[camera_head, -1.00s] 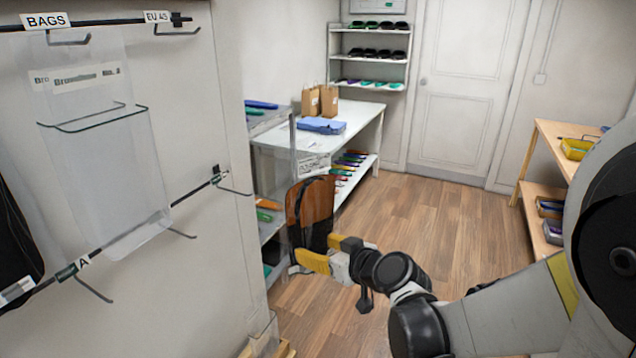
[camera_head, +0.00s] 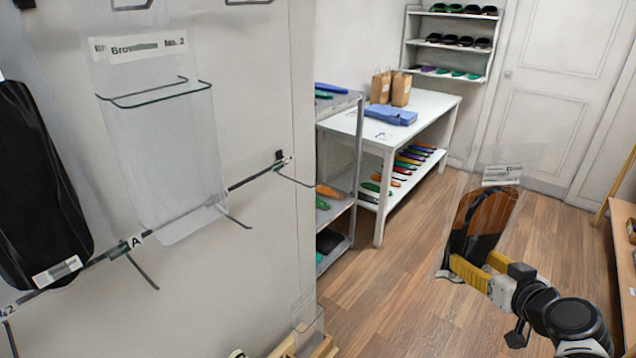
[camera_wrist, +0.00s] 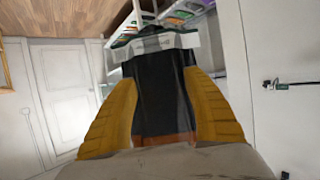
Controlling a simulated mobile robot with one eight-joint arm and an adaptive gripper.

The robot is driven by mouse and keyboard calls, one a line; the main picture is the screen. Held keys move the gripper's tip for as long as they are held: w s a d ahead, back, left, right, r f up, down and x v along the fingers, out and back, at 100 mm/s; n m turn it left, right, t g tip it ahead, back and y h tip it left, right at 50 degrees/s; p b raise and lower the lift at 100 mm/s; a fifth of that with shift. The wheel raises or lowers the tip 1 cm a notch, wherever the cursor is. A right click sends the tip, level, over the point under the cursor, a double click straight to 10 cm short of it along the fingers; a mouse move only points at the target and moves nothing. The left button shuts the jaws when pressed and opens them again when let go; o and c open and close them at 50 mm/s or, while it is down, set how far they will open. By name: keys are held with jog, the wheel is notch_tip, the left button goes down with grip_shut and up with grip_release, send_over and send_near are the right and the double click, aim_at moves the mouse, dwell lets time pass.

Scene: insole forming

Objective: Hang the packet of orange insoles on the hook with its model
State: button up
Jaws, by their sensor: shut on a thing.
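The packet of orange insoles (camera_head: 492,215) is a clear bag with a white label at its top, orange and black inside. My gripper (camera_head: 482,272) is shut on its lower part and holds it upright in the air, right of the wall rack. In the wrist view the packet (camera_wrist: 158,95) sits between my yellow fingers (camera_wrist: 160,125), its label at the far end. On the wall at left is a hook (camera_head: 140,268) beside a tag marked A. Other hooks (camera_head: 235,218) (camera_head: 292,180) stick out from the same rail to the right. I cannot read the packet's label.
A clear bag (camera_head: 165,150) hangs on the wall, and a black packet (camera_head: 38,190) hangs left of it. A shelf (camera_head: 340,205) with insoles stands past the wall's edge, beside a white table (camera_head: 440,105). The floor between is clear.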

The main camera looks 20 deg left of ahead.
jog(key=w+a+f+n+g+y, duration=0.1)
jog(key=a+f+n+g+y, duration=0.2)
jog(key=a+f, duration=0.5)
jog(key=w+a+f+n+g+y, duration=0.1)
jog(key=a+f+n+g+y, duration=0.3)
jog(key=a+f, duration=0.5)
jog(key=a+n, duration=0.2)
jog(key=a, duration=0.3)
jog(key=shift+a+g+y, duration=0.15)
jog(key=shift+g+y, duration=0.15)
jog(key=shift+a, duration=0.1)
